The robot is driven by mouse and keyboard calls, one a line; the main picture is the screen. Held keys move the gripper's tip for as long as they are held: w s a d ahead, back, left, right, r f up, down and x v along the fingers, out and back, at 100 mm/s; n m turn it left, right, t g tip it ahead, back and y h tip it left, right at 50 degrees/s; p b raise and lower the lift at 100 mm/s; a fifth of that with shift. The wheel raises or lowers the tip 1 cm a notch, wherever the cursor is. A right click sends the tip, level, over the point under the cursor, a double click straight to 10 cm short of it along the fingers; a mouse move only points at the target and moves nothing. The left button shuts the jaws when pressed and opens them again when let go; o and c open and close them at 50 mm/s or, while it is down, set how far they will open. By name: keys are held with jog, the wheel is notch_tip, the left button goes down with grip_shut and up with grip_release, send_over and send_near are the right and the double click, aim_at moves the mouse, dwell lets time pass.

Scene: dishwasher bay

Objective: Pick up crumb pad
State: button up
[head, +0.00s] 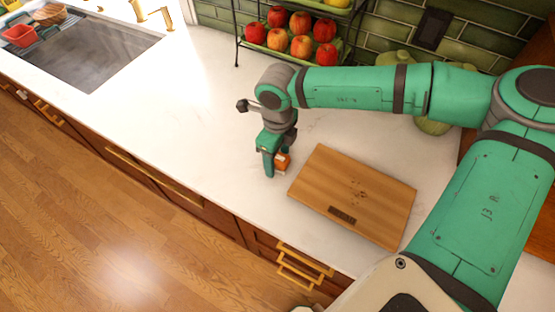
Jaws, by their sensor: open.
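The jaws are open. The far finger is hard to make out, and I cannot tell whether either finger touches the pad.
A wooden cutting board (372,190) lies close on the right. A black wire rack (238,45) of apples stands behind, with green jars (434,124) partly behind my arm. A sink (85,50) is at far left. The counter (190,125) left of my gripper is clear.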

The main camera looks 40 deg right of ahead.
aim_at(278, 157)
jog(key=c, duration=1.1)
jog(key=shift+r, duration=0.5)
notch_tip(278, 157, up, 2)
jog(key=shift+r, duration=0.1)
jog(key=shift+s+a+r, duration=4.9)
jog(key=shift+s+r, duration=0.05)
jog(key=shift+s, duration=0.05)
